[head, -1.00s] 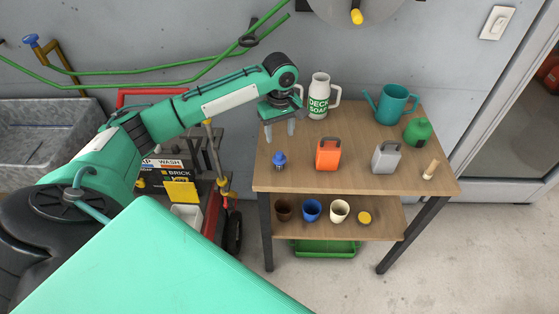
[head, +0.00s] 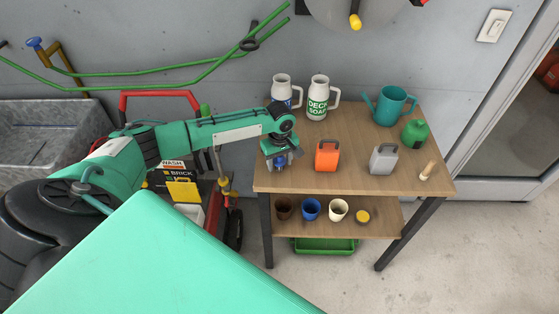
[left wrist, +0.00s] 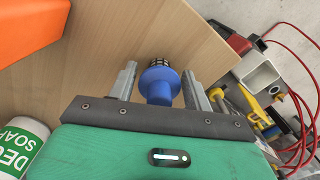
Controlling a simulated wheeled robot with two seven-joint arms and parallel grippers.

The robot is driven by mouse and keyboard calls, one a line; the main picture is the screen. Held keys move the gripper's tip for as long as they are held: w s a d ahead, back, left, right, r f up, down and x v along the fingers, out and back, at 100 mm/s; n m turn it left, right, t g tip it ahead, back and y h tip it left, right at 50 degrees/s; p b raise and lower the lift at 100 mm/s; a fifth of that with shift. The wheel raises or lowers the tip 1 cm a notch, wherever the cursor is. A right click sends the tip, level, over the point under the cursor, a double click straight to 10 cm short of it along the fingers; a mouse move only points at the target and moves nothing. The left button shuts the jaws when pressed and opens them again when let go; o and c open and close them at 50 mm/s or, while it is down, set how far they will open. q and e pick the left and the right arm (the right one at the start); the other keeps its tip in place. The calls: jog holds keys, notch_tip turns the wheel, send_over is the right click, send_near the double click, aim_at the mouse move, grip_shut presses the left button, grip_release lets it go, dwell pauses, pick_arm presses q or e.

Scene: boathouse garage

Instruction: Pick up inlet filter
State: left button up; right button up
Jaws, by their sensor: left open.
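The inlet filter is a small blue piece with a dark ribbed end. In the left wrist view the inlet filter (left wrist: 160,82) is between the two fingers of my left gripper (left wrist: 160,84), with a gap on each side. In the head view the inlet filter (head: 281,160) is at the left end of the table top, mostly hidden by the gripper. My left gripper (head: 282,162) is open and low over the table there. My right gripper is not in view.
On the wooden table (head: 350,180) an orange jug (head: 327,156) stands just right of my gripper, with a grey jug (head: 383,158) beyond. Two white pitchers, one the deck soap pitcher (head: 317,104), stand behind. A shelf below holds several cups. A red-handled cart (head: 160,94) stands left.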

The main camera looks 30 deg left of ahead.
pick_arm(q)
jog(key=c, duration=0.7)
jog(key=shift+r, duration=0.1)
